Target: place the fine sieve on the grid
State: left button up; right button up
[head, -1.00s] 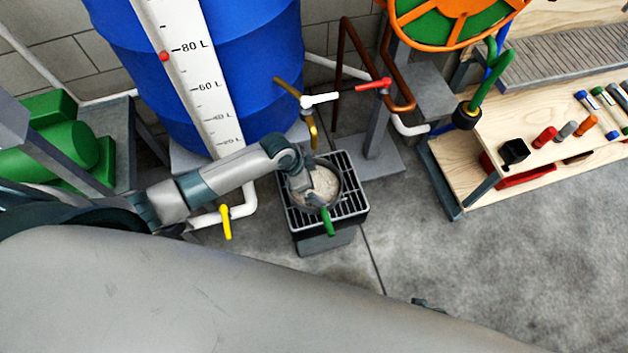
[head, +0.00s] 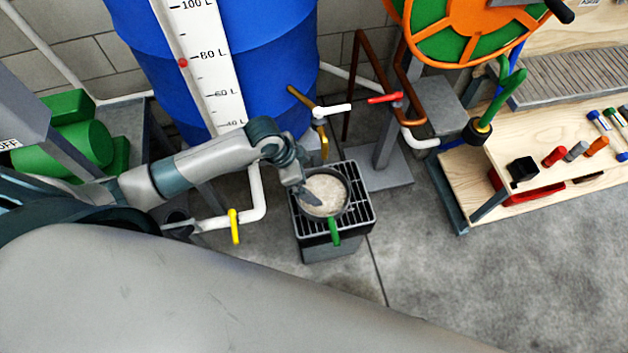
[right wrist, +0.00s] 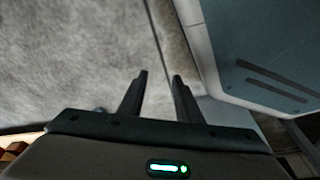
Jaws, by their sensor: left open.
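The fine sieve (head: 331,185) is round, with a pale mesh, a dark rim and a green handle pointing to the front. In the head view it lies on the black slatted grid (head: 360,216) of a low box-shaped stand. My left gripper (head: 313,198) is open at the sieve's left side. Its fingers overlap the rim and mesh in the picture; I cannot tell whether they touch. My right gripper (right wrist: 160,77) shows in the right wrist view with its fingers apart and nothing between them.
A brass tap (head: 323,142) hangs just behind the grid. A blue barrel (head: 265,65) stands behind my left arm. A pipe with a yellow valve handle (head: 234,226) is left of the stand. A wooden bench (head: 475,170) is at right. Floor is clear between.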

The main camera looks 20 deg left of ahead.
pick_arm(q)
jog(key=shift+s+a+r, duration=0.1)
jog(key=shift+a+r, duration=0.05)
jog(key=shift+r, duration=0.3)
pick_arm(e)
jog(key=shift+w+a+r, duration=0.1)
jog(key=shift+w, duration=0.4)
jog(key=shift+s, duration=0.85)
jog(key=shift+w, duration=0.15)
